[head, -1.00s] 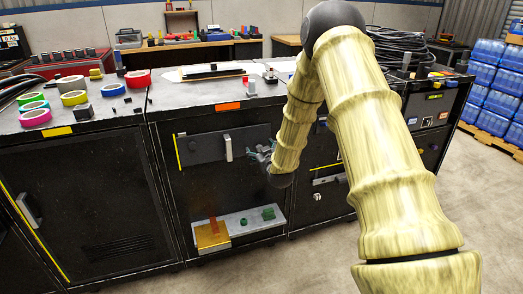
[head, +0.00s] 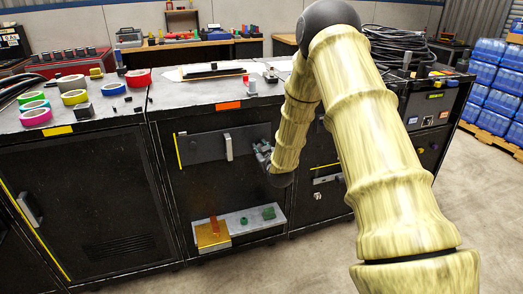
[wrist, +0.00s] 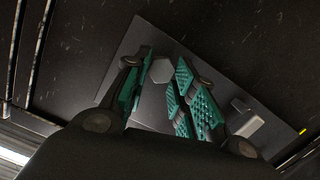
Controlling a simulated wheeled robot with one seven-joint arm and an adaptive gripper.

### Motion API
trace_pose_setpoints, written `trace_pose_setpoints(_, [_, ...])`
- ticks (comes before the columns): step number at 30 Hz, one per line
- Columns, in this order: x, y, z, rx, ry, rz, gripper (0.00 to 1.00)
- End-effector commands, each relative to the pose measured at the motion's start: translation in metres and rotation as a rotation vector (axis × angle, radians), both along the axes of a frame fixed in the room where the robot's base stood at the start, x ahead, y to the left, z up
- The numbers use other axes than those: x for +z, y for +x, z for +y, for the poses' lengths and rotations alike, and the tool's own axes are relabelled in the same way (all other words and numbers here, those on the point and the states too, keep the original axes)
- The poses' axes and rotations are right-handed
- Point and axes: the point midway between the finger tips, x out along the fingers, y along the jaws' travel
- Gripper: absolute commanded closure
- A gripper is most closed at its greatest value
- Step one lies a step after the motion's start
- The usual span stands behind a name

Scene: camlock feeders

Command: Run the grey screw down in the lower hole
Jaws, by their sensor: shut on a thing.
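A dark grey plate (head: 203,147) is mounted on the black cabinet front. My gripper (head: 262,151) is at the plate's right end in the head view. In the wrist view, my gripper (wrist: 158,88) has its teal ridged fingers on either side of a grey hexagonal head, the grey screw (wrist: 161,69), and is shut on it. The plate (wrist: 120,75) lies behind the fingers there. The screw's shank and the lower hole cannot be made out. The gripper hides the screw in the head view.
A light grey handle (head: 228,147) sticks out of the plate left of my gripper. Below, a grey tray (head: 238,221) holds a brass-coloured block (head: 212,236), a red piece (head: 214,225) and green pieces (head: 268,213). Tape rolls lie on the bench top, left.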

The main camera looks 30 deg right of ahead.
Motion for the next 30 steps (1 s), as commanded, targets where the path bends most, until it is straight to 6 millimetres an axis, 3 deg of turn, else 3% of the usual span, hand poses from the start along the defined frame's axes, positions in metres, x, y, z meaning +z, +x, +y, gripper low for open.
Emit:
trace_pose_setpoints(19, [0.0,0.001,-0.0005,0.001,0.015,-0.003,1.0])
trace_pose_setpoints(30, [0.0003,0.0017,-0.0041,-0.002,0.294,-0.071,1.0])
